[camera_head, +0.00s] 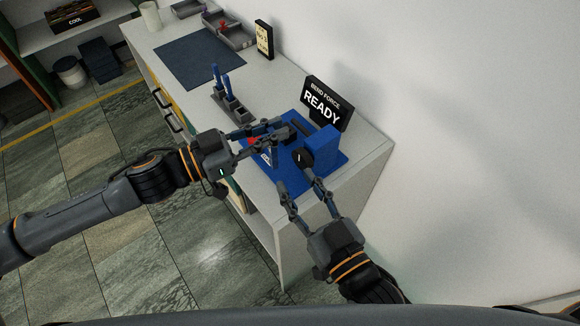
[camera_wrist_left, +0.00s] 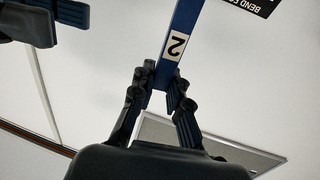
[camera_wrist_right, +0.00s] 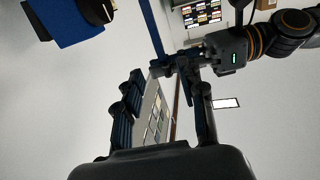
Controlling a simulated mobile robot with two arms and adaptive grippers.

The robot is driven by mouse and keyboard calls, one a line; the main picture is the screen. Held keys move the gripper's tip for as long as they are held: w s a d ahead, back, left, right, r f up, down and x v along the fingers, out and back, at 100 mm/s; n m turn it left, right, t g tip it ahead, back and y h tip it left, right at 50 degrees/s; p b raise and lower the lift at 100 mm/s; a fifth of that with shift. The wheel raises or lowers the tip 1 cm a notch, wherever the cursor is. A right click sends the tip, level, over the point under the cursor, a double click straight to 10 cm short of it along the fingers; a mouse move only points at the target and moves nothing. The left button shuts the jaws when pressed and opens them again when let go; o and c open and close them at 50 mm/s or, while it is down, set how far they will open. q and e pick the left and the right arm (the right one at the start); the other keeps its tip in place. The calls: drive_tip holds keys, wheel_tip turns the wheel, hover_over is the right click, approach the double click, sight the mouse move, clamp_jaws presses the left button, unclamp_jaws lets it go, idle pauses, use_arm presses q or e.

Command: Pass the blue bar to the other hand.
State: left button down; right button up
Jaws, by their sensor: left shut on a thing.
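The blue bar (camera_wrist_left: 178,45) carries a white label with a "2" in the left wrist view. My left gripper (camera_wrist_left: 160,85) is shut on one end of it, and the bar reaches upward out of the picture. The bar also shows in the right wrist view (camera_wrist_right: 152,28), rising from my left gripper (camera_wrist_right: 165,65). In the head view my left gripper (camera_head: 275,134) is over the blue press, and the bar is hard to tell from it. My right gripper (camera_head: 294,172) is open and empty in front of the press. Its fingers (camera_wrist_right: 165,100) stand apart, with the bar beyond them.
The blue press (camera_head: 322,148) stands at the counter's near end, with a black "BEND FORCE READY" sign (camera_head: 322,102) behind it. A grey rack (camera_head: 230,108) holds several blue bars upright. A dark blue mat (camera_head: 200,60) and a grey tray (camera_head: 236,38) lie farther along.

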sight(274, 148)
drive_tip(key=x, duration=1.1)
drive_tip(key=shift+w+a, duration=0.1)
drive_tip(key=shift+w, duration=0.15)
clamp_jaws()
use_arm(q)
drive_tip(key=c, duration=1.2)
unclamp_jaws()
